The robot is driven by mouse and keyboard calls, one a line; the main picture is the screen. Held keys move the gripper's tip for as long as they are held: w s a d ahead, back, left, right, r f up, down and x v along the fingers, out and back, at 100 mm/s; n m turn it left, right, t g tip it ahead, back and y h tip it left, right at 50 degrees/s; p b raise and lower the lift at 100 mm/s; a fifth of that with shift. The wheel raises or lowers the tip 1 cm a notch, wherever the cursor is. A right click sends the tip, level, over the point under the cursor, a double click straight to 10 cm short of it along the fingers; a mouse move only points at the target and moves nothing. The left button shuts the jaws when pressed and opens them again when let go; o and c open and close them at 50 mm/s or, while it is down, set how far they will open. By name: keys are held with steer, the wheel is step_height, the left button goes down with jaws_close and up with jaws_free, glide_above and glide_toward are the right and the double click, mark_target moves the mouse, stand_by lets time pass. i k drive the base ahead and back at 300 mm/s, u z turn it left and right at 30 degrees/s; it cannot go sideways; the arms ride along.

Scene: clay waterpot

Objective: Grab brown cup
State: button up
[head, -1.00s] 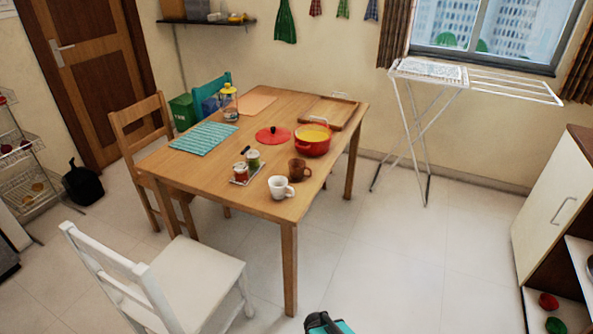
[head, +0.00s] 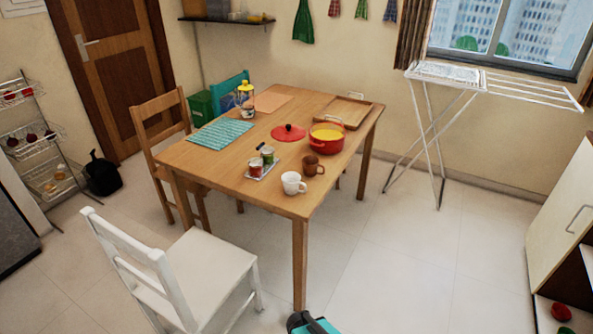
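The brown cup (head: 313,166) stands upright on the wooden table (head: 224,165), near its front right corner. A white cup (head: 293,183) stands close beside it, to the left and nearer the table edge. The red pot (head: 326,139) with yellow contents is just behind the brown cup. A dark and teal part at the bottom edge looks like a piece of my arm, low in front of the table and well apart from the cup. My gripper's fingers cannot be made out.
A small tray (head: 261,174) with jars and a red lid (head: 289,132) are left of the cups. A white chair (head: 205,265) stands at the table's front left. A drying rack (head: 440,120) is at the back right. The floor (head: 395,265) right of the table is clear.

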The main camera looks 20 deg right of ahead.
mark_target(310, 163)
steer(key=z, duration=1)
steer(key=k, duration=0.15)
steer(key=u, duration=3.35)
steer(key=k, duration=0.7)
steer(key=z, duration=0.45)
